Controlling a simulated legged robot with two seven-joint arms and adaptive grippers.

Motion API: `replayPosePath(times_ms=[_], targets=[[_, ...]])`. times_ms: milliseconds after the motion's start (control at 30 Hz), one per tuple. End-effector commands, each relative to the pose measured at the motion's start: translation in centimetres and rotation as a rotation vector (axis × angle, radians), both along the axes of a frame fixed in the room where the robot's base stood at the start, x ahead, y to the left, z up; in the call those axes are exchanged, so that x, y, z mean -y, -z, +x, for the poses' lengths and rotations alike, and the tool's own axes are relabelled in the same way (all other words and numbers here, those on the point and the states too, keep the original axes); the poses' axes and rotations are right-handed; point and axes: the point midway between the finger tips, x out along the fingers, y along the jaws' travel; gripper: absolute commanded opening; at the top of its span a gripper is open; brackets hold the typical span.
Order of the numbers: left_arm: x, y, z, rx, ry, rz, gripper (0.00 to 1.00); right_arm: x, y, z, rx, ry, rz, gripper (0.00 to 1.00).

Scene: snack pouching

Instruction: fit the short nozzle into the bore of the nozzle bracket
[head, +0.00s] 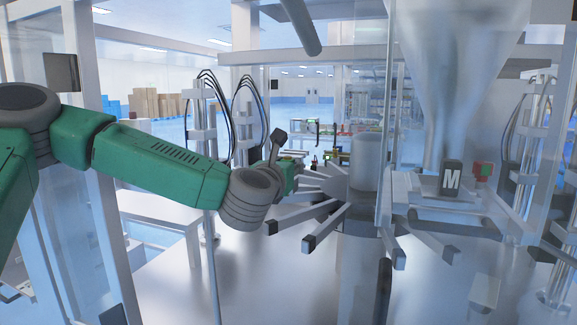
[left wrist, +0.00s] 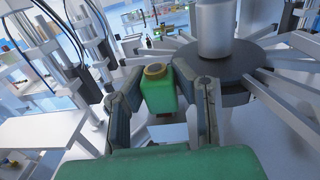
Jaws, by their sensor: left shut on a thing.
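My left gripper (head: 281,168) is at the end of the green arm, left of the machine's hub with its radiating arms. In the left wrist view its two grey fingers (left wrist: 163,100) stand on either side of a green block-shaped piece (left wrist: 158,95) with a round brass-coloured top. The gripper is shut on this piece, which is upright and clear of the hub. I cannot tell for sure whether it is the short nozzle. I cannot make out the nozzle bracket or its bore in either view. My right gripper is not in view.
A grey cylindrical hub (head: 363,185) with several square-ended arms fills the middle. A large funnel (head: 460,75) hangs at the right, above a dark block marked M (head: 452,178). Frame posts and cabled columns stand at the left.

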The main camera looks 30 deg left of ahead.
Motion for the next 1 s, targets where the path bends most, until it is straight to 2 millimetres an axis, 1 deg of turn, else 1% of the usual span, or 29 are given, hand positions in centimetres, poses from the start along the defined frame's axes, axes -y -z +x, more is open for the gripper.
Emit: replayPosePath(times_ms=[267, 300, 333, 367, 667, 767, 867, 1000], targets=[[0.0, 0.8, 0.0, 0.0, 0.0, 0.0, 0.0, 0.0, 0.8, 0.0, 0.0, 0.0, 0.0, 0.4], [0.0, 0.8, 0.0, 0.0, 0.0, 0.0, 0.28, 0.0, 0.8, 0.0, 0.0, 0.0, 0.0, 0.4], [0.0, 0.7, 0.0, 0.0, 0.0, 0.0, 0.39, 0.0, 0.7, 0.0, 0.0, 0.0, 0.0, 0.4], [0.0, 0.7, 0.0, 0.0, 0.0, 0.0, 0.46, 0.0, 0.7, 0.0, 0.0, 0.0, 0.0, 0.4], [0.0, 0.7, 0.0, 0.0, 0.0, 0.0, 0.46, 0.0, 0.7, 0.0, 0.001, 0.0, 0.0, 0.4], [0.2, 0.7, -0.6, -0.001, 0.002, 0.0, 0.46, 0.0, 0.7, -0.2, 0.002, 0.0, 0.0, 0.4], [0.6, 0.7, -1.9, -0.001, 0.003, 0.0, 0.46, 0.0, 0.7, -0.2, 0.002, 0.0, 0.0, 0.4], [1.4, 0.8, -4.8, -0.001, 0.004, -0.001, 0.46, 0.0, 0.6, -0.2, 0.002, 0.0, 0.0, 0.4]])
